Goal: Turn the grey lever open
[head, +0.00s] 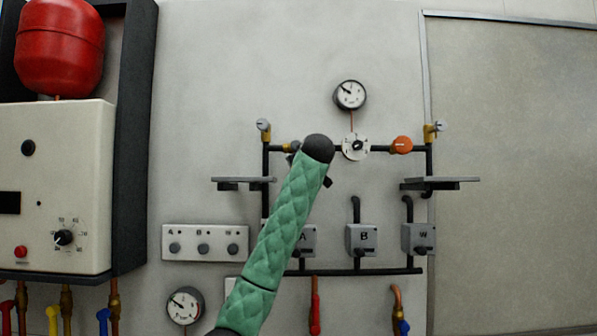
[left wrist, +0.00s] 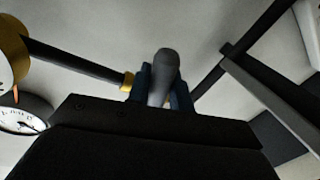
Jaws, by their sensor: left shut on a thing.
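The grey lever (left wrist: 164,72) shows in the left wrist view as a rounded grey bar. It stands between the two dark blue fingers of my left gripper (left wrist: 162,88), which is shut on it. A brass fitting (left wrist: 127,82) on a dark pipe (left wrist: 78,64) lies just left of the fingers. In the head view my green-sleeved left arm ends at the pipework, over the left part of the upper pipe. There the wrist hides the lever and most of the gripper; a brass fitting (head: 297,146) shows beside it. I cannot tell the lever's exact angle. My right gripper is not in view.
On the upper pipe are a white round dial (head: 364,148) and an orange knob (head: 401,145), with a gauge (head: 350,95) above. Dark shelves (head: 227,181) (head: 462,181) jut out on both sides. Grey boxes (head: 363,239) sit below. A boiler (head: 70,190) hangs at left.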

